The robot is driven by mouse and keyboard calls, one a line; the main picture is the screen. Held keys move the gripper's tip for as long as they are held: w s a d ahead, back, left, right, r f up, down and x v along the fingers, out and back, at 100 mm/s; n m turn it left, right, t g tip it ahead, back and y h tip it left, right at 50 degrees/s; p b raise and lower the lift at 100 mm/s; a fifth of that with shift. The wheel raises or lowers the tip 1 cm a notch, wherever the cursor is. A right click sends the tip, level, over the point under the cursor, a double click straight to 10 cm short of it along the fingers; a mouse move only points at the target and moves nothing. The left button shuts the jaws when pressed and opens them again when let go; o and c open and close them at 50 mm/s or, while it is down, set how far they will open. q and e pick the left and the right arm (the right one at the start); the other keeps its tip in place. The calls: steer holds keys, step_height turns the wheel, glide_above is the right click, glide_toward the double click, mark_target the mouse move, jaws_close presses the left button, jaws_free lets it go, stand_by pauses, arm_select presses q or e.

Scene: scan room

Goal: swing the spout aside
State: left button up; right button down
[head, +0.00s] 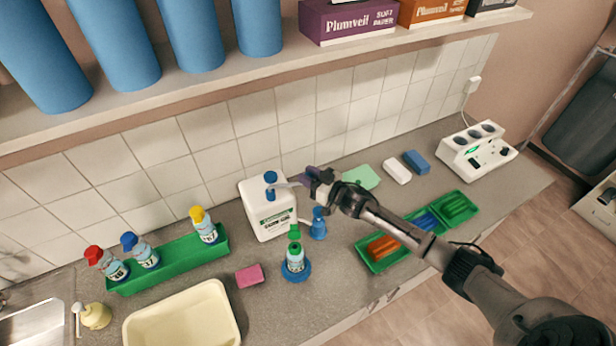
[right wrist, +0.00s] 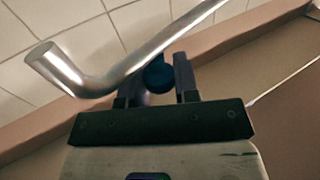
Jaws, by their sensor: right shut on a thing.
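A white canister (head: 266,216) with a printed label stands on the counter near the tiled wall. A blue pump head (head: 270,178) is on its top. A thin silvery spout (head: 288,185) runs from the pump head to the right. My right gripper (head: 308,180) is shut on the spout, near its outer end. In the right wrist view the bent metal spout (right wrist: 140,68) crosses at my right gripper's fingers (right wrist: 153,88). A blue part (right wrist: 158,77) shows behind, between the fingers. My left gripper is out of view.
A green-capped bottle (head: 295,255) stands in a blue ring in front of the canister, beside a blue item (head: 318,224). A green rack (head: 170,266) of bottles is left, a cream basin (head: 180,322) in front. A green tray (head: 376,262) lies under my right arm.

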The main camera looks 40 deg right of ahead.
steer(key=shift+d+f, duration=0.1)
steer(key=c, duration=0.9)
jaws_free()
steer(key=shift+w, duration=0.1)
steer(key=b+v, duration=0.2)
steer(key=v, duration=1.1)
steer(key=shift+s, duration=0.4)
